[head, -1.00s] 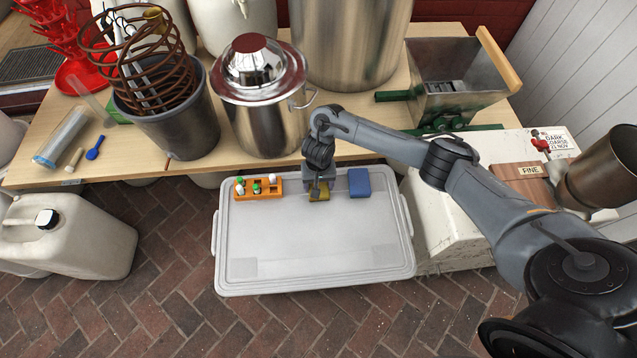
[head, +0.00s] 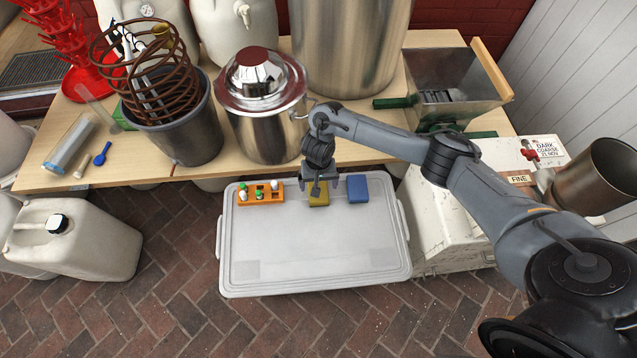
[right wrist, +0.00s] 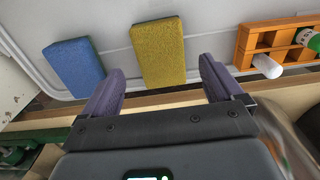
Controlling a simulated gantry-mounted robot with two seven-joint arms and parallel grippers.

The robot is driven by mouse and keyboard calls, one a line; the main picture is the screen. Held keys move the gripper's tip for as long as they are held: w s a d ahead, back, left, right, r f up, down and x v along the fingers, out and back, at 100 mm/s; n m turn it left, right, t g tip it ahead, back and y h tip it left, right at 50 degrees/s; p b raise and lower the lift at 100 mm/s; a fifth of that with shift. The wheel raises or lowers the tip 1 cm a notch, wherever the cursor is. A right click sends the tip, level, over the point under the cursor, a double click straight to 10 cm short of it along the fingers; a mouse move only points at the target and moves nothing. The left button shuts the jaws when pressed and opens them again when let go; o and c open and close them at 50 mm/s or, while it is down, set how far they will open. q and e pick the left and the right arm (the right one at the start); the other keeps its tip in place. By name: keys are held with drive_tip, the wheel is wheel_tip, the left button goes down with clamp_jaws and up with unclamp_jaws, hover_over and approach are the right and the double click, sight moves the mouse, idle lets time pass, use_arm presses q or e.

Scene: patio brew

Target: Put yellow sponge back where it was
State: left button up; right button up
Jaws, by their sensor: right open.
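The yellow sponge (head: 318,196) lies flat on the white lid (head: 315,245), near its far edge, between the orange rack and the blue sponge. It also shows whole in the right wrist view (right wrist: 159,52). My right gripper (head: 323,188) is over the lid's far edge, at the sponge's far end. In the right wrist view its two fingers (right wrist: 160,88) are wide apart, one on each side of the sponge's near end, with gaps on both sides. It holds nothing. My left gripper is out of view.
The blue sponge (head: 357,189) lies just right of the yellow one. The orange rack (head: 261,193) with small vials lies to the left. The wooden table (head: 210,172) with a steel pot (head: 262,110) is behind. The lid's front is clear.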

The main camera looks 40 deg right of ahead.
wheel_tip(320, 180, up, 7)
drive_tip(key=p, duration=0.5)
drive_tip(key=s+a+f+n+t+y, duration=0.25)
drive_tip(key=a+n, duration=0.25)
drive_tip(key=a, duration=0.9)
drive_tip(key=s+a+r+n+t, duration=0.3)
drive_tip(key=s+a+r, duration=0.1)
drive_tip(key=a, duration=0.5)
drive_tip(key=s+d+r+g+h, duration=0.1)
drive_tip(key=s+d+r, duration=0.2)
drive_tip(key=s+d, duration=0.4)
drive_tip(key=s+d+r+n+g+h, duration=0.1)
drive_tip(key=s+d+r, duration=0.3)
drive_tip(key=s+d, duration=0.2)
drive_tip(key=s, duration=0.2)
drive_tip(key=shift+s+d+r, duration=0.15)
drive_tip(key=shift+s+d, duration=0.15)
drive_tip(key=shift+d, duration=0.1)
drive_tip(key=shift+r, duration=0.1)
